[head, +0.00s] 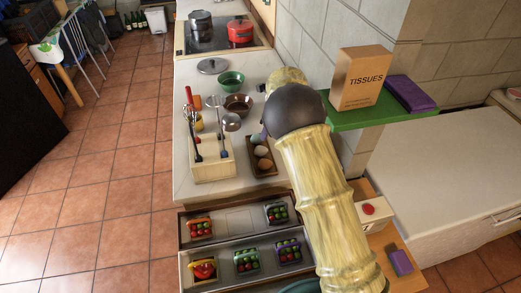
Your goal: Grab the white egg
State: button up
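A small brown tray (258,172) on the counter holds a few eggs in a row. The palest one, which looks like the white egg (265,163), lies nearest the counter's front edge. A beige-pink egg (261,151) lies just behind it, and another egg (255,140) is farther back. My arm rises from the lower right and passes close to the right of the tray, hiding part of that area. My gripper is hidden behind my arm, so its fingers and anything in them cannot be seen.
A wooden utensil box (213,170) stands left of the tray. Brown (238,104) and green (230,79) bowls are behind. Open drawers (237,226) with small colourful items lie below the counter. A green shelf (360,110) holds a tissue box (362,78) at right.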

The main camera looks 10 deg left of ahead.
aim_at(262, 149)
jog(key=p+x, duration=0.1)
jog(key=x, duration=0.6)
jog(key=shift+a+f+p, duration=0.1)
jog(key=shift+f+p, duration=0.15)
jog(key=shift+p, duration=0.1)
jog(key=shift+p+x, duration=1.3)
jog(key=shift+x, duration=1.3)
jog(key=c, duration=0.5)
